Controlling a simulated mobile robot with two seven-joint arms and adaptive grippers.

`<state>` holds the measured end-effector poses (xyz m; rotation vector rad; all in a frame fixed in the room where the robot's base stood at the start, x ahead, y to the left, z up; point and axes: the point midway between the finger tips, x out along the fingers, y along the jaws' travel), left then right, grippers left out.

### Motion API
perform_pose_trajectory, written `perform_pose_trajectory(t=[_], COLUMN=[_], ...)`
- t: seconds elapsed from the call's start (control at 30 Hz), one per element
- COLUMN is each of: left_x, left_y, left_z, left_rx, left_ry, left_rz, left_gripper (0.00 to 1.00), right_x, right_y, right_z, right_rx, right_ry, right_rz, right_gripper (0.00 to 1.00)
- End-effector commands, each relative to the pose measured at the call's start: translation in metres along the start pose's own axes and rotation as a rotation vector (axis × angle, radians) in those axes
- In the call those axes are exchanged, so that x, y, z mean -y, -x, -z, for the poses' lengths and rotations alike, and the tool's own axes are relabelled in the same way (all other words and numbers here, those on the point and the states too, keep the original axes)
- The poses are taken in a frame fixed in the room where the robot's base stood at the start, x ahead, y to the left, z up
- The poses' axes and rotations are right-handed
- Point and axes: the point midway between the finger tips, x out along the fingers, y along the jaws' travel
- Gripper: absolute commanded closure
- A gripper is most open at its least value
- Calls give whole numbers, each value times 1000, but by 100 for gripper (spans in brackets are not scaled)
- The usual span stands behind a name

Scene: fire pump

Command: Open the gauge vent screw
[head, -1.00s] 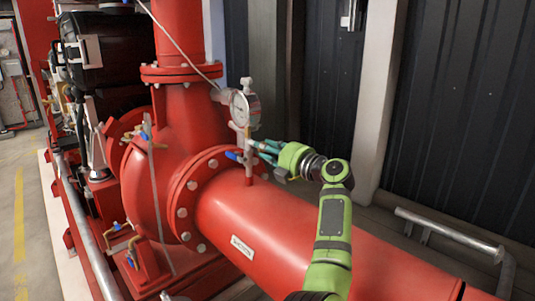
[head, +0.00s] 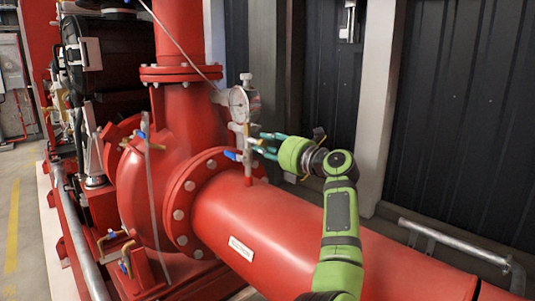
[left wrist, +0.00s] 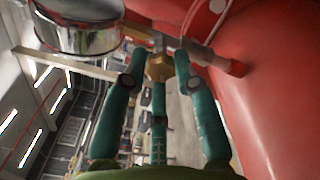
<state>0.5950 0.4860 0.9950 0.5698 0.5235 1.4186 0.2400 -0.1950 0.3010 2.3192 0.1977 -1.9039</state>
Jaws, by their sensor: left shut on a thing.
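The gauge vent screw (left wrist: 160,67) is a small brass hex piece below the gauge. My left gripper (left wrist: 160,72), with teal fingers, is shut on it, with fingertips on its sides in the left wrist view. In the head view my left gripper (head: 263,143) reaches from the right to the valve under the gauge, and its fingers hide most of the screw. The round white-faced gauge (head: 238,104) stands upright above; its metal case (left wrist: 82,38) fills the upper left of the left wrist view. My right gripper is not in view.
A blue lever handle (head: 233,155) sits just left of the fingers. The large red suction pipe (head: 270,225) runs below my arm, and the red pump body (head: 185,130) stands to the left. A dark wall (head: 460,120) stands behind.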

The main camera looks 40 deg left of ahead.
Motion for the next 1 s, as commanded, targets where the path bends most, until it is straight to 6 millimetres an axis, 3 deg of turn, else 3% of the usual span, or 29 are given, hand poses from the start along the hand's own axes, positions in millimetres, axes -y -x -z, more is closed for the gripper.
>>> perform_pose_trajectory(t=[0.1, 0.4, 0.7, 1.0], left_x=[2, 1, 0, -1], left_y=[0, 0, 0, 0], left_z=[2, 1, 0, -1], left_rx=[1, 2, 2, 3], left_ry=[113, 392, 615, 732], left_rz=[0, 0, 0, 1], left_gripper=[100, 100, 100, 100], right_x=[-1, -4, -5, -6], right_y=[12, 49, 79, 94], right_z=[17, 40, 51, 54], right_rx=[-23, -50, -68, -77], right_ry=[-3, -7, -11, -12], right_rz=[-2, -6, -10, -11], right_gripper=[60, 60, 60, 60])
